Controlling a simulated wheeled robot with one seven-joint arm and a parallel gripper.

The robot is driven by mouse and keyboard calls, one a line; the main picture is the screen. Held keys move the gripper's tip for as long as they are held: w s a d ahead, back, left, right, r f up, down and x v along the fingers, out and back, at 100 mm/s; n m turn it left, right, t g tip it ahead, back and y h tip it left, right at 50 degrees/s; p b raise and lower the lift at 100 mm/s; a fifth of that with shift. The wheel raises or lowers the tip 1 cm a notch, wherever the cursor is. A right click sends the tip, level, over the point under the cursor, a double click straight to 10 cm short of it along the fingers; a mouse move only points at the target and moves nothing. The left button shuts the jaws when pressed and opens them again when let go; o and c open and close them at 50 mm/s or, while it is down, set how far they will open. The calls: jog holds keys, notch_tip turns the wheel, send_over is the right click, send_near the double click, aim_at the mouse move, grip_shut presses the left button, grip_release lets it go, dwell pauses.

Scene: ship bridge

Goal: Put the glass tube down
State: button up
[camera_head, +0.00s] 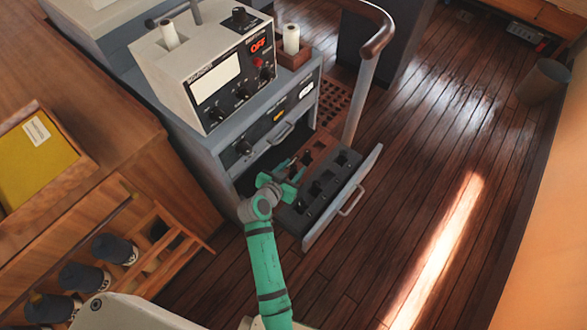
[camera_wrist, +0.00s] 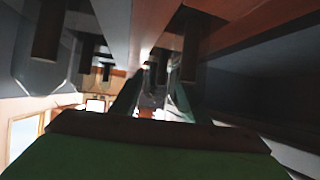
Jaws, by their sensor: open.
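My gripper (camera_head: 288,174) is green, low over the rear left part of the open drawer (camera_head: 346,199). Its jaws are open. The drawer holds a dark insert with several slots and small dark upright parts. In the wrist view, my two fingers (camera_wrist: 153,103) point away into a dim space among hanging-looking dark pegs. A pale, shiny narrow shape (camera_wrist: 153,76) shows between the fingertips; it may be the glass tube, but I cannot tell whether it touches them. I cannot make out the glass tube for sure in the head view.
The drawer juts from a grey cabinet (camera_head: 233,139) with an instrument box (camera_head: 212,75) on top. A white cylinder (camera_head: 291,39) stands in a brown holder. A railing (camera_head: 364,85) rises behind the drawer. A wooden rack (camera_head: 150,247) holds dark-topped jars.

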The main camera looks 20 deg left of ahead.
jog(key=v, duration=1.2)
jog(key=shift+s, duration=0.15)
